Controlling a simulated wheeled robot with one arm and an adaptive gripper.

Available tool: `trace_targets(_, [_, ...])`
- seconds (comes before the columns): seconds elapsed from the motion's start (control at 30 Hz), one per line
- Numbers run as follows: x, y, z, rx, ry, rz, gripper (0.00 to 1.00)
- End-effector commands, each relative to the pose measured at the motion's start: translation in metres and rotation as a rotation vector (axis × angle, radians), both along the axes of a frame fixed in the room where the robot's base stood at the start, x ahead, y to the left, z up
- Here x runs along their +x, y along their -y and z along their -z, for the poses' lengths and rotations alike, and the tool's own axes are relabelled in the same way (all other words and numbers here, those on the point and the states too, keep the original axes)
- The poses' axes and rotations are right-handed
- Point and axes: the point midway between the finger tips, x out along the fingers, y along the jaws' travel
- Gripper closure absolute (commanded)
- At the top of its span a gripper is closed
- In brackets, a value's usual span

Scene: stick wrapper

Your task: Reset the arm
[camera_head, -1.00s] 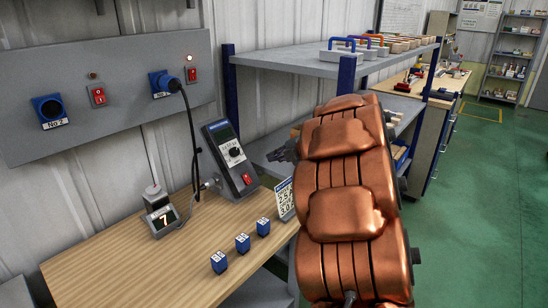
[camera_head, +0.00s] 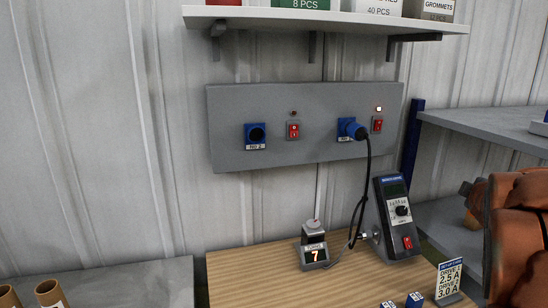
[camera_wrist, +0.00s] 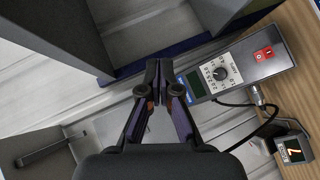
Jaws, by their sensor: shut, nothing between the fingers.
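My gripper (camera_wrist: 157,75) is in the wrist view with its two dark fingers together and nothing between them. It hangs above the floor-side gap and shelving, left of a grey control box (camera_wrist: 234,66) with a dial and a red switch. My copper-coloured arm (camera_head: 518,230) is at the right edge of the head view, partly cut off. The gripper itself is not clearly seen there. The control box also shows in the head view (camera_head: 398,225), on the wooden table (camera_head: 240,285).
A small display unit (camera_head: 314,252) reading 7 stands on the table, cabled to the control box. A grey wall panel (camera_head: 230,110) has two blue sockets, one with a plug (camera_head: 355,130). A settings card (camera_head: 449,278) and blue blocks (camera_head: 414,299) are near the front. Grey shelving (camera_head: 490,125) is at right.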

Motion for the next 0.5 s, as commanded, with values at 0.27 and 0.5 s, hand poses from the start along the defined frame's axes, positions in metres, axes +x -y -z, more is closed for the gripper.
trace_targets(0.27, [-0.076, -0.042, 0.036, 0.308, -0.044, 0.325, 1.00])
trace_targets(0.5, [-0.163, -0.119, 0.105, 0.604, -0.233, 0.551, 1.00])
